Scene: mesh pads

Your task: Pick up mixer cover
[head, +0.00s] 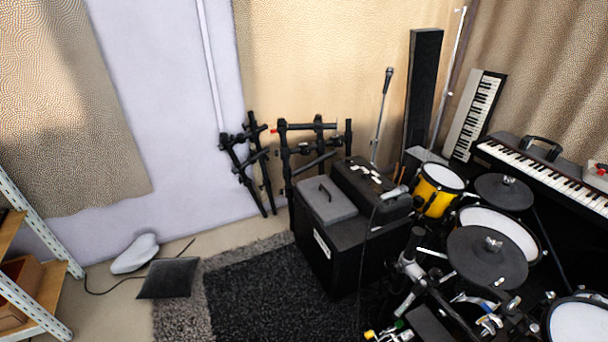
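No thing in the head view can be named as the mixer cover with certainty. A grey slab-like piece (326,201) with a dark handle-like strip lies on top of a black speaker-like box (325,262); it may be the cover. Beside it on the same box stands a black amplifier-like unit (371,188) with small light items on it. Neither of my grippers shows in the head view.
A black cushion-like pad (168,278) and a white object (135,254) lie on the floor at left, near a metal shelf (40,230). A dark rug (260,295) lies before the box. An electronic drum kit (487,258) and keyboard (545,172) crowd the right.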

